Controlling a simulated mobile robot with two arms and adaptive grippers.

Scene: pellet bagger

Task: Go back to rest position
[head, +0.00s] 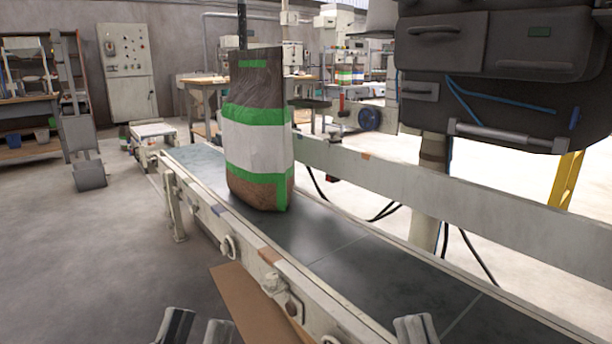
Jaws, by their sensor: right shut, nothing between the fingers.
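My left gripper (196,332) shows at the bottom edge, left of the conveyor. Its two dark-and-grey fingertips stand apart with a gap between them, and nothing is seen in it. My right gripper (415,329) shows at the bottom edge, over the near part of the conveyor in the picture. Its tip is shut and empty. Most of both grippers is cut off by the frame. A tall brown bag (258,150) with green bands and a white panel stands upright on the conveyor belt (330,240), apart from both grippers.
A brown flat sheet (248,305) lies beside the conveyor's near side rail. A dark machine housing (490,75) hangs over the far right side. A control cabinet (128,75) and a shelf (28,115) stand at the back left.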

